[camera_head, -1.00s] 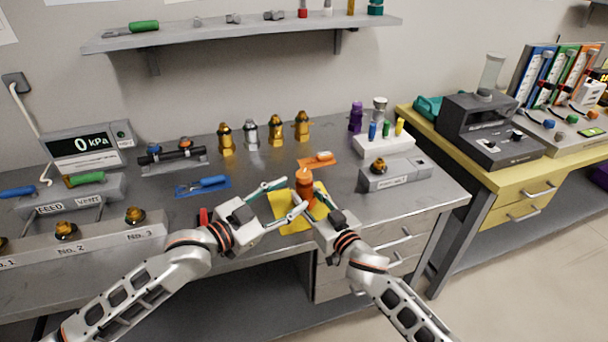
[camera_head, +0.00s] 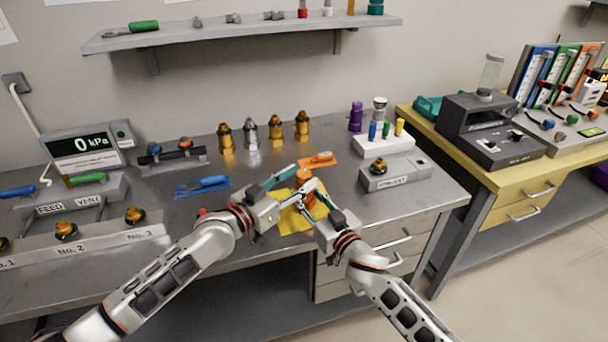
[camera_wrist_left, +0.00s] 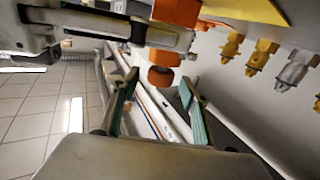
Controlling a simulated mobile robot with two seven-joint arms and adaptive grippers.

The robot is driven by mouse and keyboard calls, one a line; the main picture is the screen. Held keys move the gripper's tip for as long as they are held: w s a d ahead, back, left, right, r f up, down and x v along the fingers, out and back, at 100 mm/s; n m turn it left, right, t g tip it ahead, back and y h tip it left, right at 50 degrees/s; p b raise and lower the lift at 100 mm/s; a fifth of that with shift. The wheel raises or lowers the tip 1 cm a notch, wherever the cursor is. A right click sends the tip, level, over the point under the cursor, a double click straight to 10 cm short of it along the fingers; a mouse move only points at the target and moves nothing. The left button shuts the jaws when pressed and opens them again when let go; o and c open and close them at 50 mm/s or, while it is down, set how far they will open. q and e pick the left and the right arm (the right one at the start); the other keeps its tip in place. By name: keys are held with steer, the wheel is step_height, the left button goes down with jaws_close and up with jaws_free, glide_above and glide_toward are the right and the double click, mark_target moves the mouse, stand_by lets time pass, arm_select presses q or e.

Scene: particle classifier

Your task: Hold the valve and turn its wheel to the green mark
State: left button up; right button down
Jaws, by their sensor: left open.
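The orange valve (camera_head: 305,178) is upright over the yellow mat (camera_head: 292,222), partly hidden by my grippers. My right gripper (camera_head: 315,198) is at its body; in the left wrist view a right finger (camera_wrist_left: 168,38) crosses the orange body, with orange showing on both sides. My left gripper (camera_head: 292,185) is open at the valve's upper part. In the left wrist view the valve's end (camera_wrist_left: 160,76), likely the wheel, lies between the tips of my open left fingers (camera_wrist_left: 157,84), with gaps beside it. No green mark can be made out.
Gold and silver valves (camera_head: 250,134) stand at the back of the bench. A grey fixture (camera_head: 395,177) stands right.

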mark_target(304, 177)
arm_select(q)
steer(key=shift+x, duration=1.25)
arm_select(e)
steer(key=shift+r, duration=0.1)
arm_select(q)
steer(key=c, duration=1.1)
steer(key=shift+s+d+r+n+t+y, duration=0.2)
steer(key=shift+d+r+n+t+y, duration=0.15)
steer(key=shift+d, duration=0.2)
steer(key=shift+w+a+f+n+t+y, duration=0.1)
steer(key=shift+a+f+n+t+y, duration=0.05)
steer(key=shift+a+n+t+y, duration=0.25)
arm_select(e)
steer(key=shift+a, duration=0.1)
arm_select(q)
steer(key=o, duration=1.1)
steer(key=shift+a+f, duration=0.1)
